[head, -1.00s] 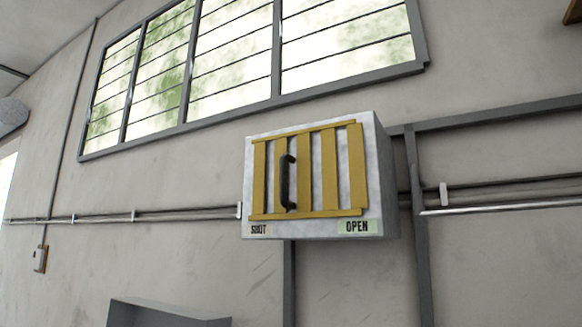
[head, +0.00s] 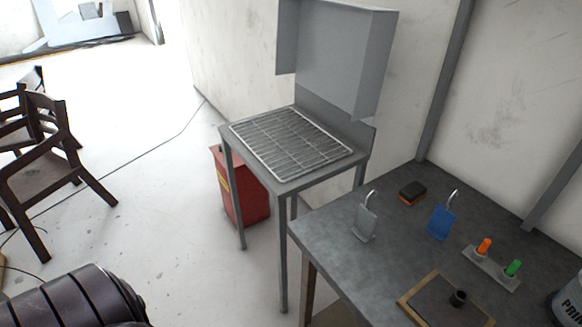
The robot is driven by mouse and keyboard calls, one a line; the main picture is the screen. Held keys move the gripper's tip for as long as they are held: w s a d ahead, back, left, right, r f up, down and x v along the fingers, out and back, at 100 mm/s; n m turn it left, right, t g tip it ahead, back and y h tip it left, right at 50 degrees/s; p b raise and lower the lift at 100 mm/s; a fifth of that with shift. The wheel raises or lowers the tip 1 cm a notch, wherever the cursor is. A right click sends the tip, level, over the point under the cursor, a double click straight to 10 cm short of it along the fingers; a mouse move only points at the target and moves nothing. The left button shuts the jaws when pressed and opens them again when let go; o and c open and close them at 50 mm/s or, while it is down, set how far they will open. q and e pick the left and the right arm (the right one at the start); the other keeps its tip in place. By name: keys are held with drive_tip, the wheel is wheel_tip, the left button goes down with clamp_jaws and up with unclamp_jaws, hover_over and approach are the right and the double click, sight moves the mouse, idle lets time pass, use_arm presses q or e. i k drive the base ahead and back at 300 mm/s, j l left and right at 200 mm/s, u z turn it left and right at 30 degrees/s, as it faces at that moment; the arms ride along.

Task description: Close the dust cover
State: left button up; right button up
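A grey sheet-metal cover (head: 335,55), shaped like an open box, stands raised above the back of a grey metal stand (head: 280,187). Its hollow side and side walls face outward. It may be the dust cover; no label on it is visible. A wire grille (head: 290,145) lies flat on the stand's top below it and is uncovered. Neither of my grippers shows in the head view. A dark ribbed part at the lower left appears to be one of my arm links, apart from the stand.
A red container (head: 240,187) stands under the stand. The workbench (head: 335,240) at right holds a grey padlock (head: 365,222), a blue padlock (head: 440,221), a brush (head: 412,191), orange and green pegs (head: 491,262) and a framed board (head: 447,303). Chairs (head: 45,165) stand left; floor between is open.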

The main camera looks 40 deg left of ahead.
sight(329, 55)
drive_tip(key=z, duration=0.25)
drive_tip(key=j+z, duration=0.5)
drive_tip(key=k+j+z, duration=0.15)
drive_tip(key=j+z, duration=0.35)
drive_tip(key=l, duration=0.1)
